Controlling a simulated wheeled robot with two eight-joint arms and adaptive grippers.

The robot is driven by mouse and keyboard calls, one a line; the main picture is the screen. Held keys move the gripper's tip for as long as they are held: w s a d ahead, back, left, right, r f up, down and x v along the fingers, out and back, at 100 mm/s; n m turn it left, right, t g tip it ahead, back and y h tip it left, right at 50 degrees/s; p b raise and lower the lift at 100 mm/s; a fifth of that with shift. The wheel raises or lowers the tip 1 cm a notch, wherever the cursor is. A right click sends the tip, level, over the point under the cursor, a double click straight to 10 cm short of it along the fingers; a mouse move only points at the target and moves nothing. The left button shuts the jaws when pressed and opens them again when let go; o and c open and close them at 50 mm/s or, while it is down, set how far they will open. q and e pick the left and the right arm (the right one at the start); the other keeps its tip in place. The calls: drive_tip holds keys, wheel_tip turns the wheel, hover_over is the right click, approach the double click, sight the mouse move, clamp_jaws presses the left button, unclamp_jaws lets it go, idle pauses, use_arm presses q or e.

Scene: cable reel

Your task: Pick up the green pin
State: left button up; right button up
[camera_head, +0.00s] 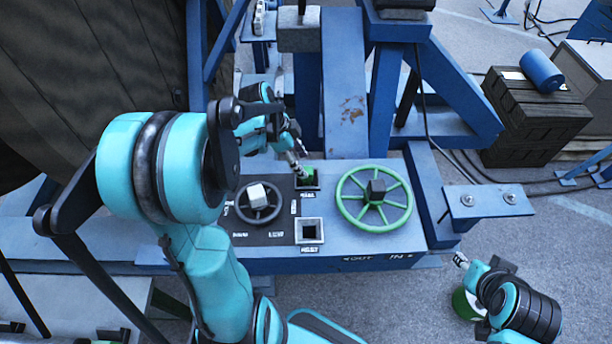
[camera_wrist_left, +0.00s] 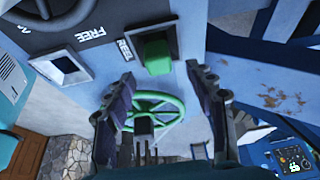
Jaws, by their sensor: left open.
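The green pin (camera_head: 309,173) sits in a square socket at the top right of the dark panel on the blue bench. In the left wrist view the green pin (camera_wrist_left: 157,52) shows as a blocky green head standing in its socket. My left gripper (camera_head: 297,152) is above and behind the pin, pointing down towards it. In the left wrist view my left gripper (camera_wrist_left: 160,76) is open, its fingers apart and empty, with the pin just beyond the tips. My right gripper (camera_head: 466,262) is at the lower right, away from the bench; its jaws are too small to judge.
An empty square socket (camera_head: 309,231) is in front of the pin. A dark handwheel (camera_head: 258,203) is to its left and a green handwheel (camera_head: 344,211) to its right. Blue posts (camera_head: 345,100) rise behind. A green round object (camera_head: 463,305) is partly hidden by my right arm.

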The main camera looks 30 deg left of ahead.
sight(307, 170)
use_arm(q)
drive_tip(key=x, duration=0.4)
drive_tip(key=shift+f, duration=0.15)
drive_tip(key=shift+d+f, duration=0.1)
drive_tip(key=shift+f, duration=0.2)
clamp_jaws()
drive_tip(key=shift+r, duration=0.1)
